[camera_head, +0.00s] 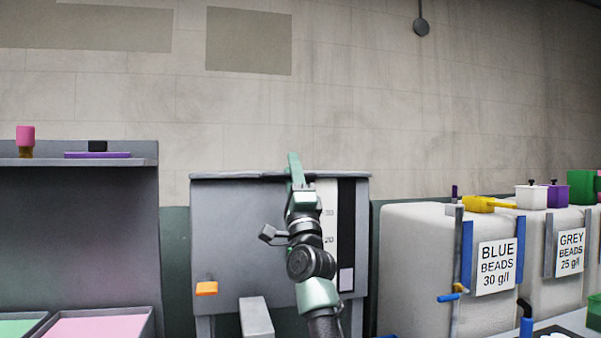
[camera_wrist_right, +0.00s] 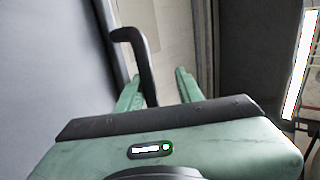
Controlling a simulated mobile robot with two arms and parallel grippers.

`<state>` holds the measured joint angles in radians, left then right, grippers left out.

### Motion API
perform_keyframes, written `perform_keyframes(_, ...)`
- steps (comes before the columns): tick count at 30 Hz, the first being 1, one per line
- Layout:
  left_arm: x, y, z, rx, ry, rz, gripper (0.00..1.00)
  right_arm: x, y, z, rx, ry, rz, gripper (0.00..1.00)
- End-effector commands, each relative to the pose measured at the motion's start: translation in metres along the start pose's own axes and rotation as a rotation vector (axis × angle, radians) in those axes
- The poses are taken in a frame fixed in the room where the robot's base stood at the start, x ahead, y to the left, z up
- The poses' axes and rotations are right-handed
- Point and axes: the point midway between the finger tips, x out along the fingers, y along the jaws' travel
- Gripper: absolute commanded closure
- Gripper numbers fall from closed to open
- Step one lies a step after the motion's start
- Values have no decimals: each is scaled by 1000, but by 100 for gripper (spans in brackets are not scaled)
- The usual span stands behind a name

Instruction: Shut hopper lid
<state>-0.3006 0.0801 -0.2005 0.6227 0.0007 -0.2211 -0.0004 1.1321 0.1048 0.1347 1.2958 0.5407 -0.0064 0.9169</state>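The grey hopper (camera_head: 240,235) stands ahead in the head view, with a level scale and a dark window on its front right. Its lid (camera_head: 235,175) shows as a thin dark edge along the top and looks about level; whether it is fully seated I cannot tell. My right gripper (camera_head: 294,168) is up at the front of this edge. In the right wrist view my right gripper (camera_wrist_right: 160,88) is open, its two green fingers apart. A black bent handle (camera_wrist_right: 140,55) reaches down between them, nearer the left finger; contact is unclear. My left gripper is out of view.
An orange block (camera_head: 206,288) sits on the hopper's lower left front. A grey shelf unit (camera_head: 80,162) with trays stands left. White bead bins (camera_head: 415,265) with labels stand close on the right.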

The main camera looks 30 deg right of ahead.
Motion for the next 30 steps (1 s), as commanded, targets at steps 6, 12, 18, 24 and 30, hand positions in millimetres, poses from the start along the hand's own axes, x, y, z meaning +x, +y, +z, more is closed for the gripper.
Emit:
perform_keyframes(6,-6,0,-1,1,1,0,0,-21,-30,1,4,2,-8,64)
perform_keyframes(12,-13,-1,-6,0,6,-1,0,-44,-58,1,3,2,-9,64)
perform_keyframes(18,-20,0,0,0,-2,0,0,-64,-78,0,1,1,-4,64)
perform_keyframes(24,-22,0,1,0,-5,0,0,-75,-89,0,-1,1,-3,64)
perform_keyframes(30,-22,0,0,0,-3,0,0,-76,-90,0,-1,1,-1,64)
